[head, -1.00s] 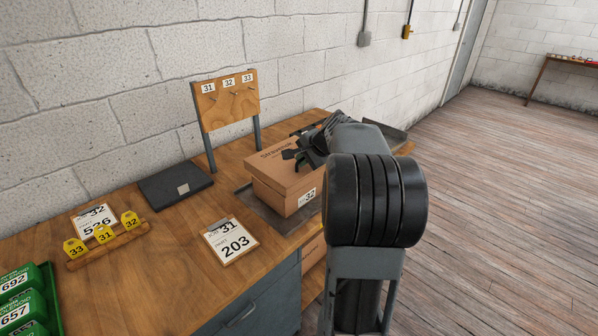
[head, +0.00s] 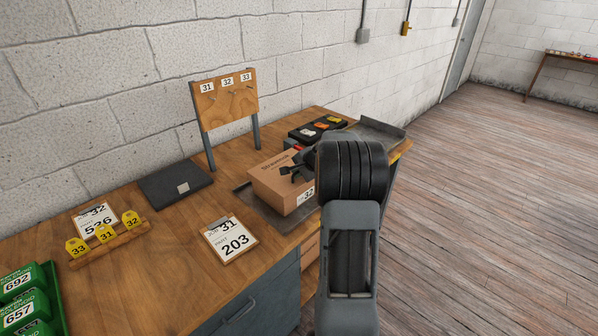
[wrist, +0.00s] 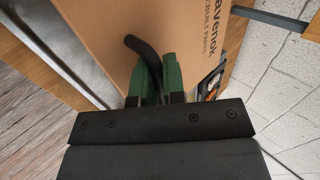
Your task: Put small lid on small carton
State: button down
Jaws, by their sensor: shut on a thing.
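The small carton (head: 275,199) is a brown cardboard box with a 32 label on its front, standing on a dark mat near the right end of the bench. The small lid (wrist: 205,25) appears to be the brown printed top close below my gripper in the wrist view. My gripper (wrist: 157,88) has green fingers shut on a black curved handle, which seems to belong to the lid. In the head view my gripper (head: 290,172) is low over the carton top. The lid looks down on the carton; its seam and exact seating cannot be made out.
A black case (head: 306,132) with coloured labels and a grey tray (head: 376,134) lie behind the carton. A 31 clipboard (head: 229,238) and a dark flat pad (head: 175,184) lie to the left. A numbered hook board (head: 226,98) stands at the back.

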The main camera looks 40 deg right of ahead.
jog(key=shift+f+b, duration=0.3)
jog(key=shift+b, duration=0.1)
jog(key=c, duration=1.2)
grip_release()
jog(key=shift+r, duration=0.1)
